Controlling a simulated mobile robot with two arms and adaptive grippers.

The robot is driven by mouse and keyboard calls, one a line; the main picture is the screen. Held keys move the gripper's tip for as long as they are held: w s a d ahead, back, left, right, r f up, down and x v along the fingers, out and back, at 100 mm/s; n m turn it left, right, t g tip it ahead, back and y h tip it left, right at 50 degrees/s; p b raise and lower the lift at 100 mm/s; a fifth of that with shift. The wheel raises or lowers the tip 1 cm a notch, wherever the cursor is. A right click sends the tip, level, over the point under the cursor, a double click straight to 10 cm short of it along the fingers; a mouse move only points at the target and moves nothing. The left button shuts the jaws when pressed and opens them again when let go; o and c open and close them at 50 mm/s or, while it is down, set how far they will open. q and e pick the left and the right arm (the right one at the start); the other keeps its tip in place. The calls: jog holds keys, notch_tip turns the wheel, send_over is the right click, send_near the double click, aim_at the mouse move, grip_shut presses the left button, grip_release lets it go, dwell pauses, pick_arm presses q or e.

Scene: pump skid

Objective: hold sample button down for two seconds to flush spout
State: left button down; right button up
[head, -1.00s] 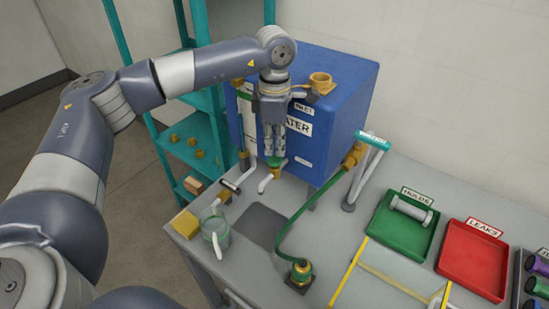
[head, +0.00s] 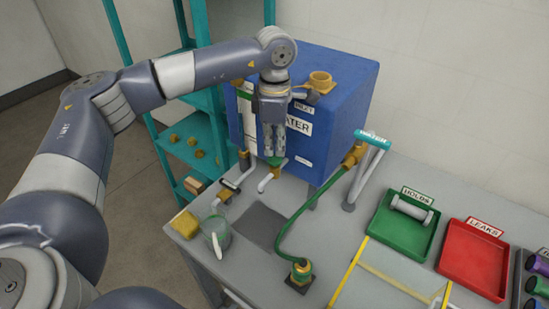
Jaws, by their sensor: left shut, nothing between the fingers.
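My left gripper (head: 274,155) is shut and empty, pointing down in front of the blue water tank (head: 340,115). Its fingertips are at a small green button (head: 276,161) on top of the spout fitting; I cannot tell whether they touch or press it. A white spout (head: 265,183) curves down from that fitting. A clear beaker (head: 217,235) with a white handle-like piece in it stands on the grey bench at the front left. Whether any water is flowing from the spout is too small to tell. My right gripper is not in view.
A green hose (head: 283,228) runs from the tank's brass valve to a brass fitting on the bench. A green tray (head: 387,237) holding a grey cylinder and a red tray (head: 452,262) are at right. Teal shelving stands behind.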

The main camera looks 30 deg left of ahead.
aim_at(273, 160)
pick_arm(q)
jog(key=shift+s+a+f+b, duration=0.1)
jog(key=shift+s+f+b, duration=0.05)
jog(key=shift+f+b, duration=0.45)
jog(key=shift+s+f+b, duration=0.15)
jog(key=shift+f+b, duration=0.25)
jog(key=shift+f, duration=0.5)
dwell(0.6)
dwell(1.5)
jog(key=r+p, duration=0.1)
jog(key=r, duration=0.2)
jog(key=shift+w+p, duration=0.35)
jog(key=shift+w+r, duration=0.2)
jog(key=shift+r, duration=0.05)
jog(key=shift+f, duration=0.1)
